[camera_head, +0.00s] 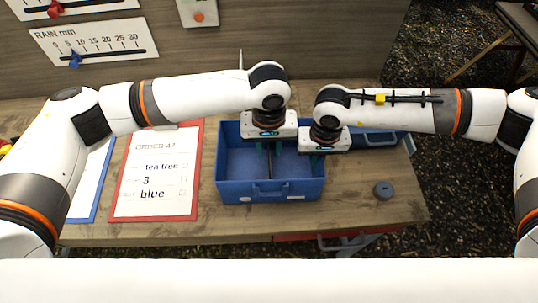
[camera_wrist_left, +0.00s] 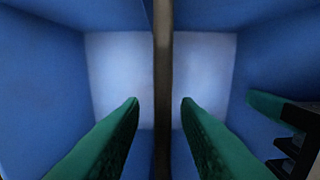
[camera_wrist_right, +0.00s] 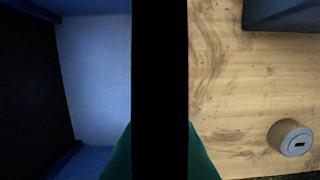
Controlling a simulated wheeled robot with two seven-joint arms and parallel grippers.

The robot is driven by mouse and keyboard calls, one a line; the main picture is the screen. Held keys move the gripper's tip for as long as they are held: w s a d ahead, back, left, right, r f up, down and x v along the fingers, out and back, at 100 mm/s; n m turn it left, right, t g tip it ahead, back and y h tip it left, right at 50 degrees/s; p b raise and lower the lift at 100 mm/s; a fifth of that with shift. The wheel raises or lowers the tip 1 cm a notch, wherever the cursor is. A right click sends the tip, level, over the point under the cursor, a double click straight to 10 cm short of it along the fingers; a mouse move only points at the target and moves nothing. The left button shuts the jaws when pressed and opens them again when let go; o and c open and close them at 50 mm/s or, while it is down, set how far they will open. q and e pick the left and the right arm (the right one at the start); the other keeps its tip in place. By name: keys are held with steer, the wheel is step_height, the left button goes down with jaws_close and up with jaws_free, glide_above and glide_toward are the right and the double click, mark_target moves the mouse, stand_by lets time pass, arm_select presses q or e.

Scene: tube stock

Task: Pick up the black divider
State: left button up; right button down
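The black divider (camera_head: 270,173) stands upright in the middle of the blue box (camera_head: 235,190) and splits it in two. My left gripper (camera_head: 269,151) is above the box. In the left wrist view the divider (camera_wrist_left: 162,75) runs edge-on between two spread green fingers (camera_wrist_left: 160,102), with a gap on each side. My right gripper (camera_head: 319,154) is at the box's right wall, one finger inside the box. In the right wrist view a black strip (camera_wrist_right: 160,80) fills the space between its fingers, likely that wall; whether they clamp it is unclear.
A grey round piece (camera_head: 383,191) lies on the wooden table (camera_head: 355,205) to the right. A blue container (camera_head: 378,138) stands behind my right gripper. A red-framed order board (camera_head: 157,205) lies left of the box. The front right of the table is mostly free.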

arm_select(q)
steer(key=shift+f, duration=0.85)
jaws_close()
steer(key=shift+r, duration=0.1)
step_height(320, 180, up, 18)
arm_select(e)
steer(key=c, duration=1.5)
jaws_free()
steer(key=shift+c, duration=0.2)
steer(key=shift+r, duration=0.15)
